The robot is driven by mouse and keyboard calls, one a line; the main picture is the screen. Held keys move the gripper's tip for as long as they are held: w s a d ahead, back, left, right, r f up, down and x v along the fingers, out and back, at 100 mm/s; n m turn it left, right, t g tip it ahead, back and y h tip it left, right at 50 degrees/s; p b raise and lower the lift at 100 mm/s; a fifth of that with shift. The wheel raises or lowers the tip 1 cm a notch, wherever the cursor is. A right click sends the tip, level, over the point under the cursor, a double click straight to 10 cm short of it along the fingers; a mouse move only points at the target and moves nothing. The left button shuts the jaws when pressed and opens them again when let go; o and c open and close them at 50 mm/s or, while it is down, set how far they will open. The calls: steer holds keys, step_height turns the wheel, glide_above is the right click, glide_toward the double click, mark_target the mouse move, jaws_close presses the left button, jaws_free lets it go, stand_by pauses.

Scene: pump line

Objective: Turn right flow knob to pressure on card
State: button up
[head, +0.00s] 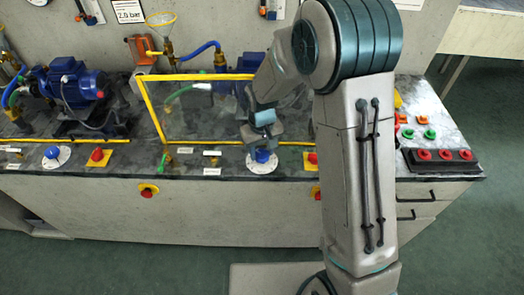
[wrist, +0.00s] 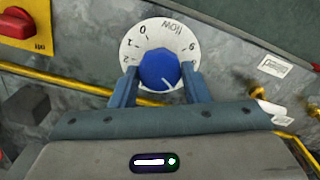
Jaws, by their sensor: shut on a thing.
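The right flow knob (wrist: 158,70) is blue and sits on a white round dial (wrist: 148,42) with numbers and the word FLOW. In the head view the knob (head: 262,155) is at the counter's front edge. My gripper (head: 262,143) reaches down onto it, with one finger on each side, shut on it. The knob's white mark points to the lower right in the wrist view, towards my gripper's palm. The dial's lower part is hidden there. The card (head: 129,11) on the back wall reads 2.0 bar. No gauge reading is legible.
A yellow pipe frame (head: 155,110) stands behind the knob. A red knob on a yellow plate (wrist: 17,25) is nearby. Another blue knob (head: 52,152) and a blue pump (head: 75,85) are at left. A red-button panel (head: 445,155) is at right, beyond my arm.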

mark_target(262, 154)
steer(key=o, duration=1)
steer(key=shift+r, duration=0.1)
step_height(262, 154, up, 14)
steer(key=shift+f, duration=0.15)
steer(key=shift+d, duration=0.1)
steer(key=s+d+r+m+t, duration=0.1)
steer(key=s+d, duration=0.3)
steer(key=s, duration=0.2)
steer(key=s+d+r+m+t, duration=0.1)
steer(key=s+d+m, duration=0.1)
steer(key=s+d, duration=0.3)
steer(key=s+d+r+m, duration=0.1)
steer(key=s+d+r, duration=0.1)
steer(key=s+d, duration=0.3)
steer(key=shift+s+m+t, duration=0.3)
steer(key=shift+s+t, duration=0.1)
steer(key=shift+s, duration=1.15)
